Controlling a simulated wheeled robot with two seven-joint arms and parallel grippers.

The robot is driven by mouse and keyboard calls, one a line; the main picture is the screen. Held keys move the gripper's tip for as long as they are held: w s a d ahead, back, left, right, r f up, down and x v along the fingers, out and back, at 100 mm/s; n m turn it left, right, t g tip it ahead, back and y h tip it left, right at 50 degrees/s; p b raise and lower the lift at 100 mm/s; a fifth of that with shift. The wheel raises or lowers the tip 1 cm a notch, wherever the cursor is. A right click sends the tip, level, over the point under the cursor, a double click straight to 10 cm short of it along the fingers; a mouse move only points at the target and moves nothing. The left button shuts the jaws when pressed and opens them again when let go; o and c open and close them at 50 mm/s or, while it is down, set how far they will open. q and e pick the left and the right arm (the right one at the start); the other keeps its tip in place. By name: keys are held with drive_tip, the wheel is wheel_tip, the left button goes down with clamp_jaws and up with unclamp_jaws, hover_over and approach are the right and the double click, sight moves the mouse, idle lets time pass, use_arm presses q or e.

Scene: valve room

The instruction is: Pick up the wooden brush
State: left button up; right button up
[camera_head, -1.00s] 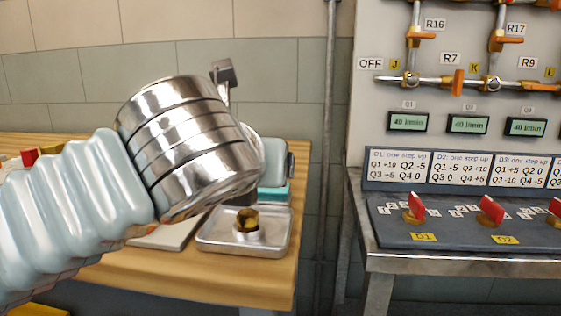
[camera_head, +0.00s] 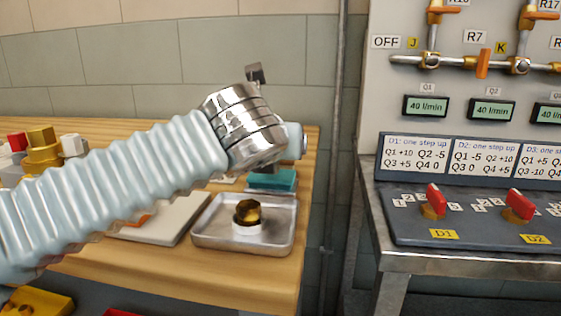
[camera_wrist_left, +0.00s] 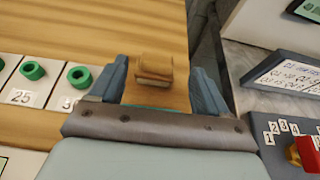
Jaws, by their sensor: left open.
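The wooden brush (camera_wrist_left: 153,68) shows in the left wrist view as a brown wooden block on the light wooden bench, close to the bench's right edge. My left gripper (camera_wrist_left: 159,67) is open, with one blue-grey finger on each side of the brush in that picture. I cannot tell whether the fingers are level with it or still short of it. In the head view my left arm reaches across the bench and hides the brush and the fingertips. My right gripper is not in view.
A metal tray (camera_head: 203,236) holding a brass nut-like part (camera_head: 248,212) is on the bench's front right. A teal block (camera_head: 272,180) lies behind it. Green rings (camera_wrist_left: 33,70) sit on numbered cards. A gap separates the bench from the valve panel (camera_head: 395,90) at right.

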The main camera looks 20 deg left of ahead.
use_arm(q)
drive_tip(key=x, duration=0.4)
drive_tip(key=shift+s, duration=0.1)
drive_tip(key=shift+c, duration=0.2)
drive_tip(key=c, duration=1.1)
